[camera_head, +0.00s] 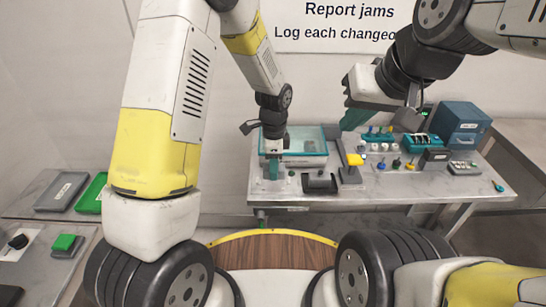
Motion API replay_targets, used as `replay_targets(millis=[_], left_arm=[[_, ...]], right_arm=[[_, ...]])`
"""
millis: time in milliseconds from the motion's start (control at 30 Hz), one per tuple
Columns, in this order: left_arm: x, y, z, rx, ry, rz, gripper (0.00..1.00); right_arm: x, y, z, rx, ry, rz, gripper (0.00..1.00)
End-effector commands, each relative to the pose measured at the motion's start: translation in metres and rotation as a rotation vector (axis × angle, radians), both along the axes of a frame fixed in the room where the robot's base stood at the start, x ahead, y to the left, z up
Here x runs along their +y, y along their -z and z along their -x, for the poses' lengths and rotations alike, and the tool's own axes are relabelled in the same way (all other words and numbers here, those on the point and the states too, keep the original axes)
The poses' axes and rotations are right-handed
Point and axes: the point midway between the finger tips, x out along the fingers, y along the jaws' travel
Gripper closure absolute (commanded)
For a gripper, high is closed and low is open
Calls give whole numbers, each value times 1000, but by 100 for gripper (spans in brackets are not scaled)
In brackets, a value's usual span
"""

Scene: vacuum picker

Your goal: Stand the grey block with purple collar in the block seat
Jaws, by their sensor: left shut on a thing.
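My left gripper (273,172) points down at the left part of the workbench, in front of a clear-lidded case. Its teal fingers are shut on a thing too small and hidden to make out. My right gripper (380,121) is above the right half of the bench, its fingers apart and nothing seen between them. I cannot pick out the grey block with purple collar, and no purple shows clearly. The block seat cannot be told for sure; a dark open cradle (320,184) stands just right of my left gripper.
The clear-lidded case (310,160) is at the back left of the workbench (350,196). A grey stand with a yellow top (354,159) stands mid-bench. Several small coloured parts, a teal rack (424,142) and blue drawers (461,117) are to the right. Trays (62,191) lie at far left.

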Motion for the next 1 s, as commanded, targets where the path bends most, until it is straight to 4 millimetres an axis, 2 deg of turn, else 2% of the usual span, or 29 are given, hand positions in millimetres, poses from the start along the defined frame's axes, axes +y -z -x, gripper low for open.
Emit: replay_targets(millis=[100,333,700,733,800,1000], left_arm=[[3,1,-10,-1,-3,0,100],[2,35,-8,0,0,0,100],[2,39,-8,-1,-1,1,100],[2,39,-8,-1,-1,1,58],[2,39,-8,-1,-1,1,45],[2,38,-8,-1,-1,1,42]], right_arm=[[0,0,0,0,0,0,100],[0,0,0,0,0,0,100],[0,0,0,0,0,0,100],[0,0,0,0,0,0,100],[0,0,0,0,0,0,100],[0,0,0,0,0,0,100]])
